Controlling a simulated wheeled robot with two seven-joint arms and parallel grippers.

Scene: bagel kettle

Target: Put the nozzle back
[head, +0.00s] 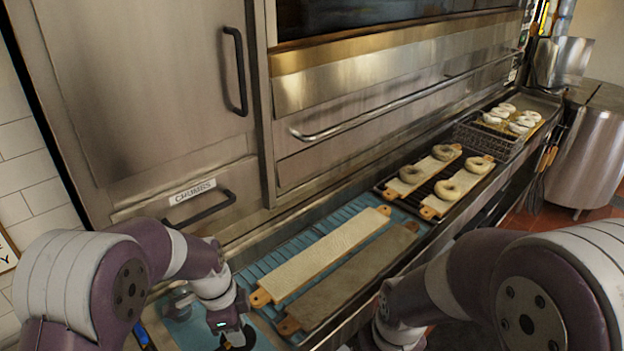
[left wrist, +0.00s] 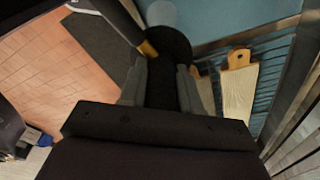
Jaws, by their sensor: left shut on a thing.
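My left gripper (head: 232,334) is at the bottom of the head view, low over the blue surface at the near left end of the counter. It is shut on a dark nozzle. In the left wrist view the nozzle (left wrist: 168,50) is black with a round head and a small brass-coloured part, and it sits between the fingers (left wrist: 160,85). The gripper hides much of it in the head view. My right arm enters from the right, but its gripper is out of view. I cannot make out the nozzle's resting place for certain.
Two long boards (head: 325,252) lie on a blue rack just right of my left gripper. A grey metal object (head: 179,303) stands left of the gripper. Steel oven fronts (head: 390,80) wall the back.

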